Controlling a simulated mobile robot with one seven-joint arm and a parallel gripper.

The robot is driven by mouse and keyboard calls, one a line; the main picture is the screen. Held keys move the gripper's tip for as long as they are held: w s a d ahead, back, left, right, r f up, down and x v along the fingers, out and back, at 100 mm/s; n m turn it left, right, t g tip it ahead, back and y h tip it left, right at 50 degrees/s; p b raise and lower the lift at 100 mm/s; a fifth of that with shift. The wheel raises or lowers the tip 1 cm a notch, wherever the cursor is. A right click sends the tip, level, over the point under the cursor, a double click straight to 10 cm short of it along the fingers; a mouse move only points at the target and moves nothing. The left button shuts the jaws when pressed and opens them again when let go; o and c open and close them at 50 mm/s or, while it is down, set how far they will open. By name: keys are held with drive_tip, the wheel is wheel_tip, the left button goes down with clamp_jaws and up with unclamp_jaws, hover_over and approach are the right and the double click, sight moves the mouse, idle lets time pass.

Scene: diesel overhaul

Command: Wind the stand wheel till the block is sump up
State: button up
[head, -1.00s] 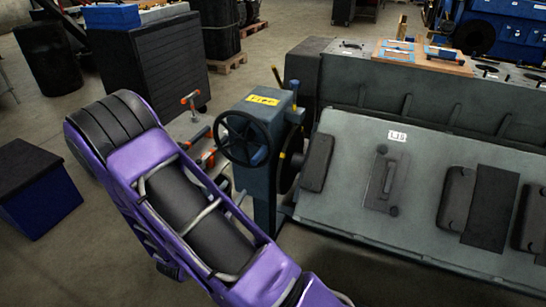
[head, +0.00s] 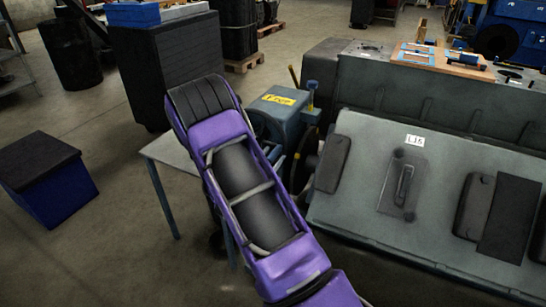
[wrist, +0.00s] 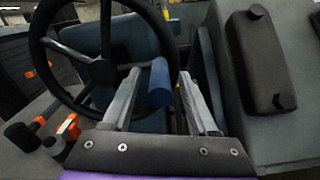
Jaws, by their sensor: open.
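The stand wheel (wrist: 103,70) is a black spoked handwheel at the left of the wrist view, with a blue handle (wrist: 160,82) standing out from its rim. My gripper (wrist: 158,98) is open, its two pale fingers on either side of the blue handle; I cannot tell whether either finger touches it. In the head view my purple arm hides most of the wheel, and my gripper is out of sight there. The blue-grey stand (head: 284,110) carries a yellow label reading "Free". The grey engine block (head: 450,170) is tilted, its side with covers and an "L15" label facing me.
A grey table (head: 165,150) stands left of my arm, and a dark-lidded blue box (head: 45,180) is on the floor further left. A black cabinet (head: 170,65) is behind. Orange-marked tools (wrist: 66,128) lie left of my gripper. Open floor shows at lower left.

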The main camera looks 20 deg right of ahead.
drive_tip(key=shift+w+d, duration=0.25)
drive_tip(key=shift+d, duration=0.1)
drive_tip(key=shift+c, duration=0.2)
clamp_jaws()
idle(1.0)
